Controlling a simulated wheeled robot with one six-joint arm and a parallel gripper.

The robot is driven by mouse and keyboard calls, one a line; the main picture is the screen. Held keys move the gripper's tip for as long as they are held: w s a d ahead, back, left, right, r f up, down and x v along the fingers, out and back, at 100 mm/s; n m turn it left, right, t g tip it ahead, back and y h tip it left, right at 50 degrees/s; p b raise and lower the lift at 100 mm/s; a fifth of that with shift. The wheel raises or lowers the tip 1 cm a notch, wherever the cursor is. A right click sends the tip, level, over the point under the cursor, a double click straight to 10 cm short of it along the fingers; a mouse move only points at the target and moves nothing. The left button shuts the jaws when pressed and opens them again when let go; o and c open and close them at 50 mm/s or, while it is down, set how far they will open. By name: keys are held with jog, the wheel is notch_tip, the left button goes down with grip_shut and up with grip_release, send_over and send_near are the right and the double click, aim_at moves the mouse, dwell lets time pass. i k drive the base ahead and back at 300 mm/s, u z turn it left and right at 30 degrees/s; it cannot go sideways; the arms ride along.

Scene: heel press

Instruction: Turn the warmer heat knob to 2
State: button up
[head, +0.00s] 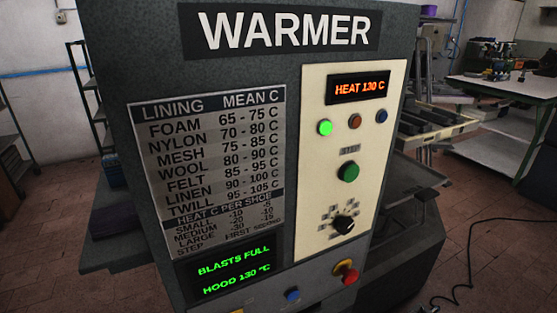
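The warmer (125,60) is a dark grey cabinet filling the middle of the head view. The heat knob (344,223) is a small black dial low on its cream control panel (312,90), ringed by small marks too small to read. A pale mark seems to lie at the knob's upper right, but I cannot tell which number it points to. The orange display (359,88) at the panel's top reads HEAT 130 C. The lower green display (235,270) reads BLASTS FULL, HOOD 130 °C. My gripper is not in view, and nothing covers the knob.
A green STEP button (348,171) sits just above the knob, and a red stop button (346,271) on a yellow base below it. Three lamps line the upper panel, the green one (325,127) lit. A lining chart (215,165) is at left. A black cable (470,250) lies at right.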

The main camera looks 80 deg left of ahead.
aim_at(343, 225)
jog(key=u, duration=2)
jog(key=i, duration=0.5)
jog(key=k, duration=0.5)
jog(key=z, duration=0.3)
jog(key=i, duration=0.45)
jog(key=u, duration=2.05)
jog(key=k, duration=0.5)
jog(key=z, duration=1.5)
